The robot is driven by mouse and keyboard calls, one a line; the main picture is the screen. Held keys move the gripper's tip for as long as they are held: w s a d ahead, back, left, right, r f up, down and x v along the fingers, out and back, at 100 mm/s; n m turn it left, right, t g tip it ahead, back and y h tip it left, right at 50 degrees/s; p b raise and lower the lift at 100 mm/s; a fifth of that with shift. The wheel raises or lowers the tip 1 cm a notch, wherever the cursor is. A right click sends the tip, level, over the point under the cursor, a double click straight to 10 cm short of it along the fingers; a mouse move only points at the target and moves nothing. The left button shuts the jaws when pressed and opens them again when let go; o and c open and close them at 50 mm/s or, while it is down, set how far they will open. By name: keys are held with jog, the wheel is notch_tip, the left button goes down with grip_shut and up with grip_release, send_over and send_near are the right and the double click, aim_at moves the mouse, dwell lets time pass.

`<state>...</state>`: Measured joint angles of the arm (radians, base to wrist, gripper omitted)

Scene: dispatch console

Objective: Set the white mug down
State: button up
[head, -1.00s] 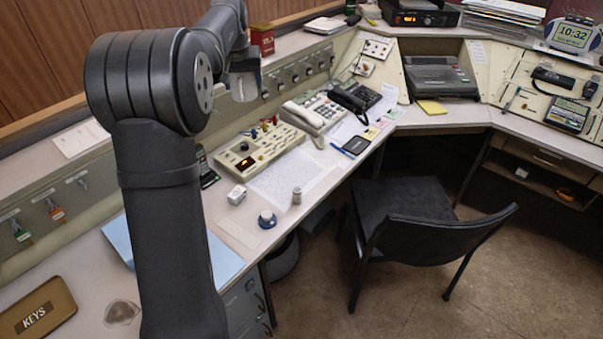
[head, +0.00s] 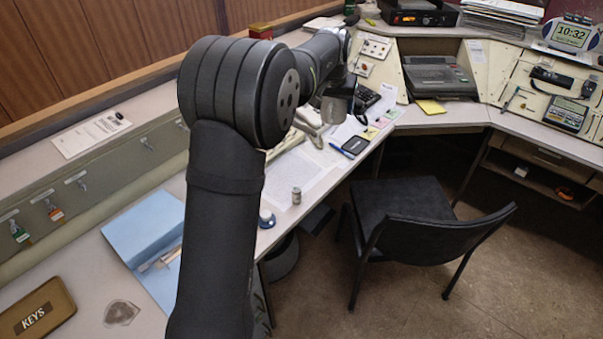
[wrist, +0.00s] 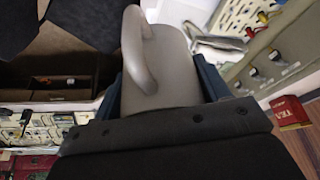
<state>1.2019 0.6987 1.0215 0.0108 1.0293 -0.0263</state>
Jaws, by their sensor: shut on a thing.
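The white mug (head: 333,110) looks pale grey in the shade and is held up at the end of my arm, over the desk near the phones.
Papers (head: 298,178) and a small grey cylinder (head: 296,196) lie on the desk below. A dark phone (head: 364,97) stands behind the mug, and a notepad (head: 355,145) lies right of it. A black chair (head: 400,215) stands in front. My arm hides the control box.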

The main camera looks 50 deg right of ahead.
notch_tip(320, 180, down, 17)
jog(key=w+f, duration=0.2)
jog(key=w, duration=0.2)
jog(key=w+f, duration=0.2)
jog(key=w, duration=0.1)
jog(key=w+f, duration=0.3)
jog(key=w, duration=0.1)
jog(key=shift+w, duration=0.35)
jog(key=shift+f, duration=1.95)
jog(key=o, duration=0.7)
jog(key=shift+f, duration=0.2)
jog(key=o, duration=0.4)
jog(key=shift+o, duration=0.2)
jog(key=shift+r, duration=0.1)
